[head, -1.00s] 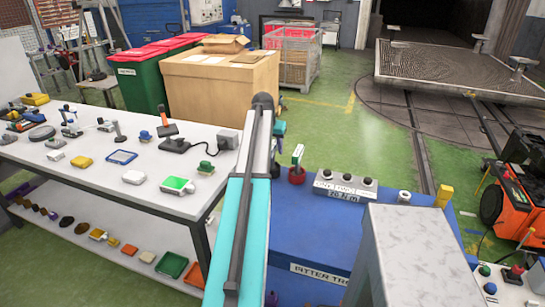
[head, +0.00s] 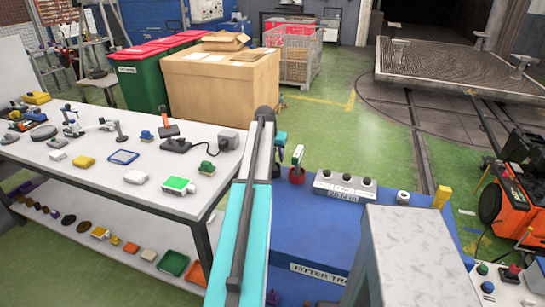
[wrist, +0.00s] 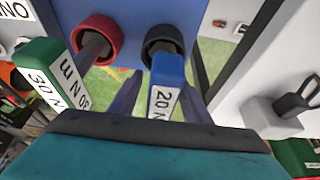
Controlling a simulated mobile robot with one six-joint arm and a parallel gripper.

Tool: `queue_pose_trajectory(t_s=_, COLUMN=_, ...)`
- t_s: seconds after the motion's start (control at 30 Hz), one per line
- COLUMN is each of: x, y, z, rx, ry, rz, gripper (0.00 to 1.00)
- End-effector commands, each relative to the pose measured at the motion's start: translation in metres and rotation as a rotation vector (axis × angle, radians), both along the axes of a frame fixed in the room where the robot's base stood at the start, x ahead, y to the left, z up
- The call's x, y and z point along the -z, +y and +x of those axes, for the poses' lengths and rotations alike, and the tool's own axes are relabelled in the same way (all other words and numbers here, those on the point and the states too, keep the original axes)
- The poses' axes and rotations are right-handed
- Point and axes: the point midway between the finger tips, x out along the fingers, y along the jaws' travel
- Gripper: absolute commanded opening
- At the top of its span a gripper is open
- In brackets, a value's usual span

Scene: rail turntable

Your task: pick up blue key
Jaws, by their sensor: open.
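The blue key (wrist: 169,70) has a white label reading "20 N" and stands in a black ring holder (wrist: 164,42) in the wrist view. My gripper (wrist: 158,103) is open, with one dark finger on each side of the key's lower part. I cannot tell whether either finger touches it. In the head view my arm hides the blue key, and only a small teal part near my gripper shows past the arm.
The keys are at the edge of a blue fitter trolley (head: 310,230), which carries a grey box with several black knobs (head: 345,186). A white workbench (head: 110,160) with many small items stands close on the left. Green floor lies open behind.

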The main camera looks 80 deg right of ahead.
Motion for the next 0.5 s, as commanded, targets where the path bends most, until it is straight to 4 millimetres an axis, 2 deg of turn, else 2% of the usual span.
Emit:
queue_pose_trajectory(t_s=0.33, x=-0.0004, y=0.0, z=-0.0004, rx=0.001, ry=0.0, rz=0.0, gripper=0.42)
queue_pose_trajectory(t_s=0.5, x=-0.0004, y=0.0, z=-0.0006, rx=0.001, ry=0.0, rz=0.0, gripper=0.13)
